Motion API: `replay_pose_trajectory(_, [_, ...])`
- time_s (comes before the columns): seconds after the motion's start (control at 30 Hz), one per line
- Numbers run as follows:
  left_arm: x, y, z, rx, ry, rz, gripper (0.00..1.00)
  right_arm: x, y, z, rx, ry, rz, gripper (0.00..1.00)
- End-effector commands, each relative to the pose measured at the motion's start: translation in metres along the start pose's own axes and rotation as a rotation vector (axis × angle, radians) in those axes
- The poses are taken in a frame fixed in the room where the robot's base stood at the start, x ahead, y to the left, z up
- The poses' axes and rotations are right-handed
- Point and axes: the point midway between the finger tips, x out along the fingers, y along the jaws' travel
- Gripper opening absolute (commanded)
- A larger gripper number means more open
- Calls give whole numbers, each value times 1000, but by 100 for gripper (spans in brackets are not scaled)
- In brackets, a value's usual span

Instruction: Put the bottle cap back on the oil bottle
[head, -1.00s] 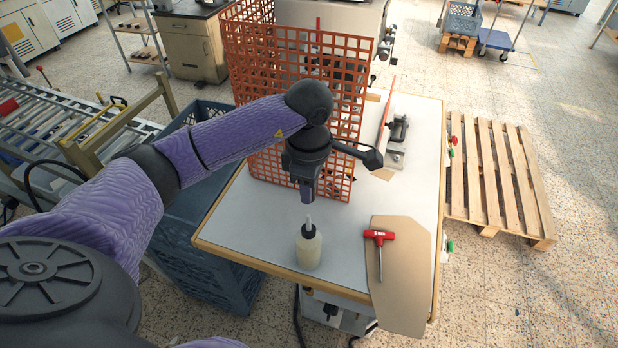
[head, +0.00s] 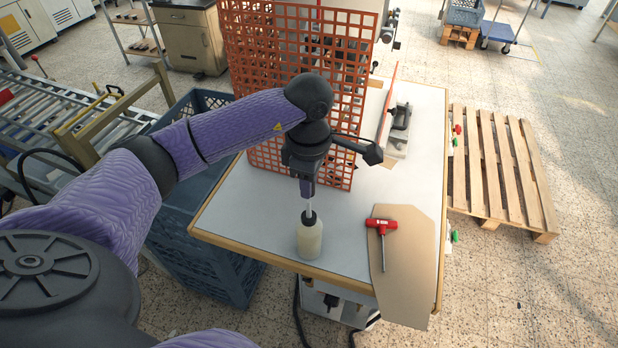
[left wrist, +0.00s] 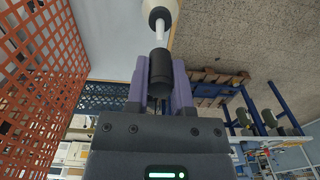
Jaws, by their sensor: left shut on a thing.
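The oil bottle (head: 309,240) stands upright near the front edge of the table, pale and translucent with a black collar and a thin pale nozzle. My left gripper (head: 307,193) is directly above the nozzle, pointing down. In the left wrist view, its purple fingers (left wrist: 160,88) are shut on the black bottle cap (left wrist: 160,70). The nozzle of the bottle (left wrist: 158,18) points at the cap there, close to its open end; I cannot tell whether they touch. In the head view the cap is too small to make out clearly. My right gripper is not in view.
A red-handled hex key (head: 382,226) lies on a brown cardboard sheet (head: 410,270) right of the bottle. An orange mesh guard (head: 260,90) stands behind my left gripper. A clamp (head: 399,122) is at the back right. A blue crate (head: 200,262) stands left of the table (head: 250,205).

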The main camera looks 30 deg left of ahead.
Motion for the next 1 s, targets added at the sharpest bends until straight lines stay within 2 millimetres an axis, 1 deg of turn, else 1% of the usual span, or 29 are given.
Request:
replay_pose_trajectory(0.03, [7, 0, 0, 0, 0, 0, 0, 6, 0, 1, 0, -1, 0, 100])
replay_pose_trajectory(0.6, [46, 0, 0, -1, 1, 0, 0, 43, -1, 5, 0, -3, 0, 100])
replay_pose_trajectory(0.73, [48, 0, 0, -1, 1, 0, 0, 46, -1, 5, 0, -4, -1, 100])
replay_pose_trajectory(0.97, [48, 0, 0, -1, 1, 0, 0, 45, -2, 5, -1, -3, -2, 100])
replay_pose_trajectory(1.0, [48, 0, 0, -1, 1, 0, 35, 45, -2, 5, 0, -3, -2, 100])
